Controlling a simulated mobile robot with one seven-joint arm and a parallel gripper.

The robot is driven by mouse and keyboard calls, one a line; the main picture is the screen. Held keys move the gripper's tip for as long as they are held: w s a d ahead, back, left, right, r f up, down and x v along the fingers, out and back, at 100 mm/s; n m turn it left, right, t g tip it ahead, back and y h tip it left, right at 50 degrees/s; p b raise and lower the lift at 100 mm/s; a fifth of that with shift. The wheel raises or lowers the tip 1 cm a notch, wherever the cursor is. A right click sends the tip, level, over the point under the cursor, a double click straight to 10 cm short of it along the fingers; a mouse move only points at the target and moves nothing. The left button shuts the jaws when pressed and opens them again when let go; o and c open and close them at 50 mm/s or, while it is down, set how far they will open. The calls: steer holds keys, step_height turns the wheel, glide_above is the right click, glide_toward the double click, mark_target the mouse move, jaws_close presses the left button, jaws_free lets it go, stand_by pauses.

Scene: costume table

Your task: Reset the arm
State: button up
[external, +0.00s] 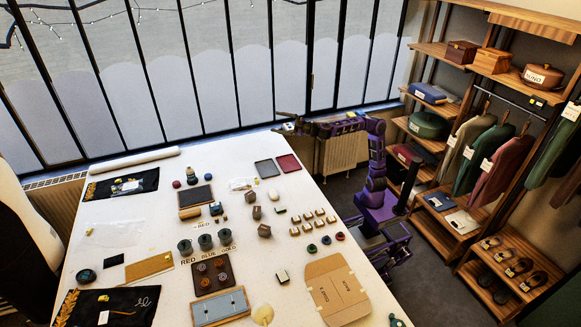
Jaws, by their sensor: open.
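My purple arm stands at the right of the white table (150,215). It reaches left over the table's far right corner. My gripper (282,122) is at its end, open, above the table's far edge near the window. I see nothing between its fingers, though it is small in this view. The nearest things on the table are a dark red tray (288,163) and a dark grey tray (266,169), both apart from the gripper.
Small blocks (308,222), grey cups (205,242), a dark tray (213,275) and a cardboard piece (336,290) lie on the table. A shelf rack (440,140) with hanging garments and boxes stands at the right. Windows line the back. The table's far middle is clear.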

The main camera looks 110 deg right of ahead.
steer(key=s+d+f+m+g+y, duration=0.1)
steer(key=s+f+g+y, duration=0.15)
steer(key=s+f, duration=0.45)
steer(key=s+f+g+y, duration=0.2)
steer(key=s+f+g, duration=0.2)
steer(key=f, duration=0.8)
steer(key=s+a+f+g+y+p, duration=0.1)
steer(key=s+a+f+g+y, duration=0.1)
steer(key=s+a+f, duration=0.6)
steer(key=s+a+f+g+y+p, duration=0.1)
steer(key=s+a+f+g+y, duration=0.1)
steer(key=s+a+f, duration=0.6)
steer(key=s+f+y, duration=0.1)
steer(key=s, duration=0.4)
steer(key=shift+a, duration=0.25)
steer(key=shift+g+y, duration=0.25)
